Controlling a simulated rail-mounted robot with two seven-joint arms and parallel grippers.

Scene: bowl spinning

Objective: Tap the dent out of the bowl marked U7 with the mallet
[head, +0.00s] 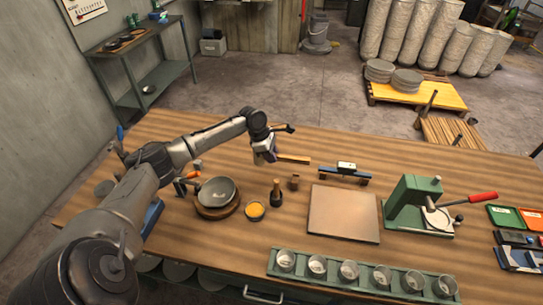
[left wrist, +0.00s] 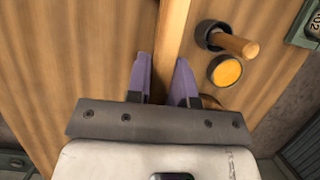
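A grey metal bowl (head: 217,190) sits on a round wooden block at the left of the bench. I cannot read a U7 mark or make out a dent on it. My left gripper (head: 277,156) is over the bench, behind and to the right of the bowl. A light wooden handle (head: 294,159), apparently the mallet's, sticks out to its right. In the left wrist view the purple fingers (left wrist: 163,82) sit closely on both sides of this handle (left wrist: 172,35). The mallet's head cannot be made out clearly. My right gripper is not in view.
A yellow-filled cup (head: 255,211) and a dark pot with a wooden handle (head: 276,194) stand right of the bowl. Farther right are a flat board (head: 344,214), a green lever press (head: 412,205) and a green rack of cups (head: 362,277). The bench's back strip is mostly clear.

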